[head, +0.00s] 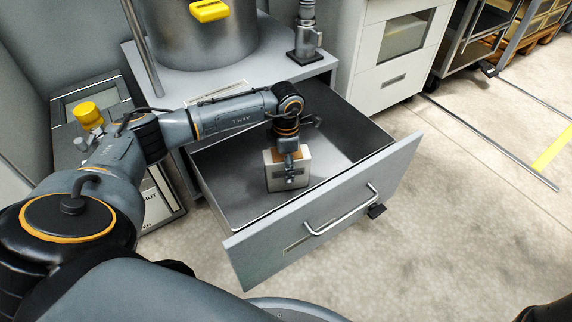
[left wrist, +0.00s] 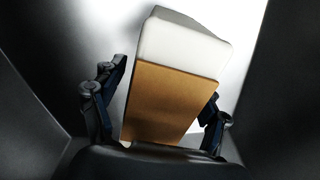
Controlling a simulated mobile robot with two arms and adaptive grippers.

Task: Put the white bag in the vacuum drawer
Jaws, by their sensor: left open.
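The drawer (head: 262,250) is pulled out, with a grey front panel and a bar handle. The white bag (head: 273,180), pale and block-shaped, is inside it, near the middle. I cannot tell for sure whether its base touches the drawer floor. My left gripper (head: 289,172) reaches down into the drawer at the bag. In the left wrist view the bag (left wrist: 185,45) shows a white part and a tan part, and lies between the two spread fingers of my left gripper (left wrist: 160,90). The fingers are open, with the tan part between them.
A steel vessel (head: 200,45) with a yellow part stands on the cabinet top (head: 262,70) behind the drawer. A white cabinet (head: 385,60) stands back right. A unit with a yellow knob (head: 88,114) is at left. The floor (head: 460,220) right of the drawer is clear.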

